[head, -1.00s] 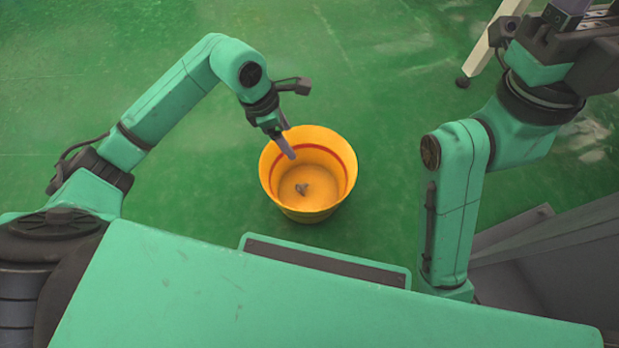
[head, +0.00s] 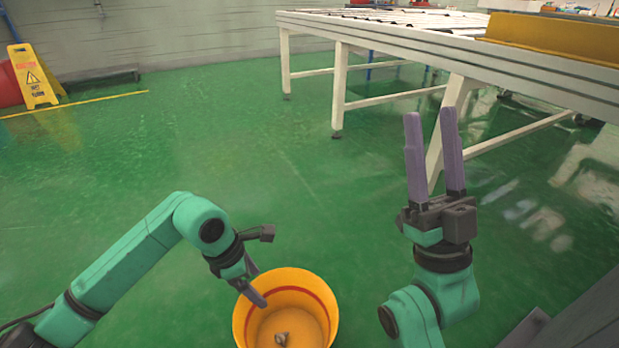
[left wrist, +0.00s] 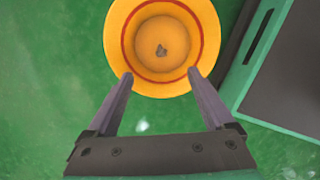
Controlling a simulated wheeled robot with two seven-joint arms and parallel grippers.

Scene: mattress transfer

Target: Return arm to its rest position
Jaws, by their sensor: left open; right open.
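The yellow bucket (head: 328,318) has a red band inside and stands on the floor. A small grey object (head: 282,339) lies at its bottom, also visible in the left wrist view (left wrist: 161,50).
A long white-legged conveyor table (head: 400,30) stands at the back right, with a yellow panel (head: 553,38) on it. A yellow wet-floor sign (head: 34,78) stands at the far left. The green floor (head: 240,140) between is clear.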

